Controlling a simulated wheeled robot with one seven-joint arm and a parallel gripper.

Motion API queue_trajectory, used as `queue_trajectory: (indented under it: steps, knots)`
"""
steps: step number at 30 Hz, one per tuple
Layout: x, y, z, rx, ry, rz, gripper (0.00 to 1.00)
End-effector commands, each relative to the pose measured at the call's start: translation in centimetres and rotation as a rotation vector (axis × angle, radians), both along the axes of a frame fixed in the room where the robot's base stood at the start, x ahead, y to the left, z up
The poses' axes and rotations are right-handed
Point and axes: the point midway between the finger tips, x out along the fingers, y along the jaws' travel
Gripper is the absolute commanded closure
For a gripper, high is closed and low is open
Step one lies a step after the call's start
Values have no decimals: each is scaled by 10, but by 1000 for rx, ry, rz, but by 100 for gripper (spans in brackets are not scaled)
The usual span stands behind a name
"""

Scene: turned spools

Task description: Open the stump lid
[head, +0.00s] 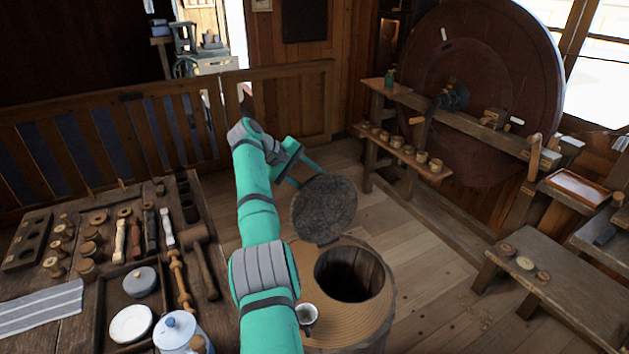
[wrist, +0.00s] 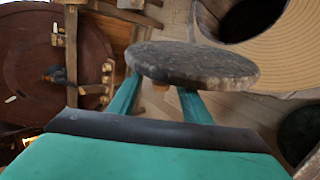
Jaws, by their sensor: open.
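The stump (head: 375,322) stands right of my arm, with a pale ringed top and a dark round hole (head: 350,274) showing. Its round, dark grey lid (head: 323,209) is tipped up steeply at the far side of the hole, its lower edge close to the stump top. My gripper (head: 304,174) is at the lid's upper far side, fingers apart. In the wrist view, the lid (wrist: 195,66) lies across the ends of the open fingers (wrist: 160,98). A small knob-like bit shows between them beneath the lid. I cannot tell whether the fingers touch the lid.
A small metal cup (head: 306,316) stands on the stump beside my arm. On the left, a workbench (head: 62,312) holds spools, tools, a mallet and a lidded jug (head: 180,333). A large wooden wheel (head: 500,80) and low benches stand right.

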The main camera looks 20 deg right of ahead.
Motion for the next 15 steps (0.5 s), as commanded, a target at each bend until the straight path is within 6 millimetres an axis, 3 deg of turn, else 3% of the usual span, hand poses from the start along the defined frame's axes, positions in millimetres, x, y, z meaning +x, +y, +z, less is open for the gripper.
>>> queue_trajectory:
  steps: [15]
  knots:
    - [-5, 65, 62, -1, -2, 5, 55]
